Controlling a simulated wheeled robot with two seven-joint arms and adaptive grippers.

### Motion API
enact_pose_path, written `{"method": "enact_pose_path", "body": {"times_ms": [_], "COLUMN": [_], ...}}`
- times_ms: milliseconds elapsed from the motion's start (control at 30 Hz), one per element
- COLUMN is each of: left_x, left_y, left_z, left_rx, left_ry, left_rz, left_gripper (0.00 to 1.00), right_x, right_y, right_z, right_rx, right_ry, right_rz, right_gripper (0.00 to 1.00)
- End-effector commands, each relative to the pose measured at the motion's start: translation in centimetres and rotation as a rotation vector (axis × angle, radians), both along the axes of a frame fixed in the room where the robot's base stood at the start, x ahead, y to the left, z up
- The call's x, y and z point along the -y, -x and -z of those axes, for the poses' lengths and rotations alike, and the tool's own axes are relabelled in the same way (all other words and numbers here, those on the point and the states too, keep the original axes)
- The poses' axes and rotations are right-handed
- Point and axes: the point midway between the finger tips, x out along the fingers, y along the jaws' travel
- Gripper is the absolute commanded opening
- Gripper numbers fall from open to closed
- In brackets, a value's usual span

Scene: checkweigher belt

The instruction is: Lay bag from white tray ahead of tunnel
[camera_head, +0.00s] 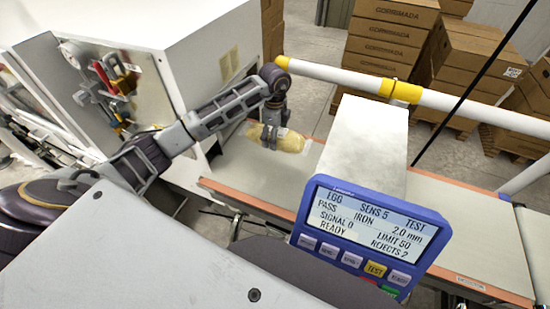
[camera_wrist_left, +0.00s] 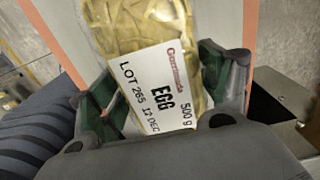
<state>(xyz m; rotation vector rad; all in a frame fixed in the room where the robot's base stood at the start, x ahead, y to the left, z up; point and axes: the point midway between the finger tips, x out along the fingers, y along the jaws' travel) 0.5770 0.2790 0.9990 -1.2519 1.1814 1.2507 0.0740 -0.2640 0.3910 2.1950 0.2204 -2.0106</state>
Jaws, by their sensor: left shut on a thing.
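The bag (camera_head: 281,139) is a clear pack of yellow pasta with a white label reading EGG 500 g. My left gripper (camera_head: 269,140) is shut on the bag, over the belt (camera_head: 240,165) on the left side of the tunnel. In the left wrist view the bag (camera_wrist_left: 150,30) sits between the two green-padded fingers of my left gripper (camera_wrist_left: 165,90). I cannot tell whether the bag touches the belt. The tunnel (camera_head: 362,130) is a pale box across the belt, just right of the bag. The white tray is not clearly seen. My right gripper is not in view.
A blue display panel (camera_head: 370,232) stands in front of the tunnel and hides part of the belt. A white rail with yellow joints (camera_head: 340,75) runs behind the belt. A white cabinet (camera_head: 200,60) stands at the left. Stacked cartons (camera_head: 395,35) are behind.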

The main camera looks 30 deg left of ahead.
Motion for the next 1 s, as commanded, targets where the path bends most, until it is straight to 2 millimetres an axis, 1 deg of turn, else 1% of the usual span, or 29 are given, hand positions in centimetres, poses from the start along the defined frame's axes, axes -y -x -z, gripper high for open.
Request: {"method": "enact_pose_path", "body": {"times_ms": [167, 400, 533, 667, 1000], "left_x": [0.0, 0.1, 0.0, 0.0, 0.0], "left_y": [0.0, 0.0, 0.0, -0.1, -0.1], "left_z": [1.1, 4.1, 5.5, 6.0, 6.2], "left_rx": [-0.002, -0.001, -0.001, 0.002, 0.001], "left_ry": [-0.001, 0.001, 0.001, 0.001, 0.001], "left_rz": [0.0, -0.001, 0.0, 0.0, 0.0], "left_gripper": [0.36, 0.36, 0.36, 0.36, 0.36], "right_x": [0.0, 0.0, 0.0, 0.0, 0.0], "right_y": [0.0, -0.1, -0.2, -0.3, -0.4], "right_z": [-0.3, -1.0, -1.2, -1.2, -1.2], "right_rx": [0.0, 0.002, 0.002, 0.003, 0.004], "right_ry": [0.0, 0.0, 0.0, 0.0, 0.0], "right_rz": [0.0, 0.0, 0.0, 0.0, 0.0], "right_gripper": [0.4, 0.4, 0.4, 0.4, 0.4]}}
